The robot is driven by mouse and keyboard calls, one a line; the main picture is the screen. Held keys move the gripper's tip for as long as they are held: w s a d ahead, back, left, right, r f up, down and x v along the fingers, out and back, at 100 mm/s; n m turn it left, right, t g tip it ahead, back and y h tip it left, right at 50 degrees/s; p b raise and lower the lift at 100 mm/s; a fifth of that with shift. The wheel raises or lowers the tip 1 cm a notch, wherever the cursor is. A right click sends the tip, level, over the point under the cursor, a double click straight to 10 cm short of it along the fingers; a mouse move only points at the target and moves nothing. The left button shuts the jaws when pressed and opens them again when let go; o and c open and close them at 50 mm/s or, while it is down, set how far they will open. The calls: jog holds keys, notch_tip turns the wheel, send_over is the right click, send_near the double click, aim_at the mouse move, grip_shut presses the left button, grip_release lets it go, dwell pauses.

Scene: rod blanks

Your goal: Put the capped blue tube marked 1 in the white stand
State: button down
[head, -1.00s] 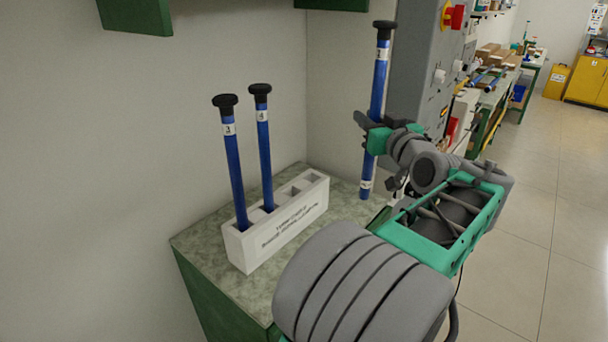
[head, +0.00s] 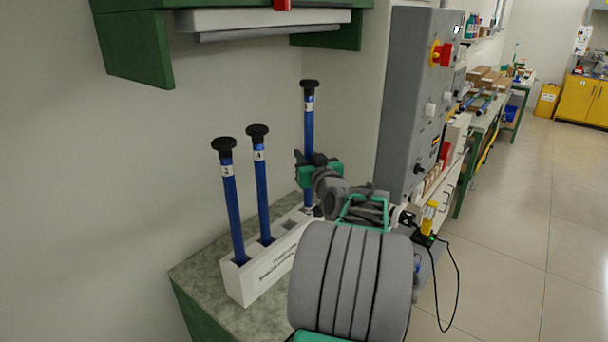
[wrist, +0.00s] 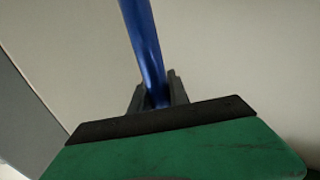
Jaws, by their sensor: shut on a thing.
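The capped blue tube (head: 309,128) stands upright in my gripper (head: 308,172), which is shut on it around its middle. Its label near the black cap is too small to read surely. The tube is over or behind the far end of the white stand (head: 268,283); its lower end is hidden by my gripper and arm, so I cannot tell whether it is in a hole. In the wrist view the tube (wrist: 145,45) rises between the dark fingers (wrist: 158,92). Two more capped blue tubes, marked 3 (head: 233,210) and 4 (head: 262,190), stand in the near holes.
The stand sits on a green-grey bench top (head: 205,275) against the wall. A green shelf (head: 135,45) hangs above on the left. A grey control cabinet (head: 408,110) stands right of my gripper. An open hole (head: 290,224) shows in the stand. The floor at right is clear.

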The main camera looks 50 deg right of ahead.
jog(key=f+p, duration=0.1)
jog(key=f, duration=0.5)
jog(key=shift+w, duration=0.2)
jog(key=shift+f+b, duration=0.3)
jog(key=shift+b, duration=0.1)
jog(key=c, duration=1.3)
grip_release()
jog(key=shift+r, duration=0.1)
jog(key=shift+o, duration=0.2)
jog(key=shift+r+p, duration=0.2)
jog(key=shift+p, duration=0.2)
jog(key=b+v, duration=0.3)
jog(key=v, duration=0.9)
jog(key=shift+f, duration=0.1)
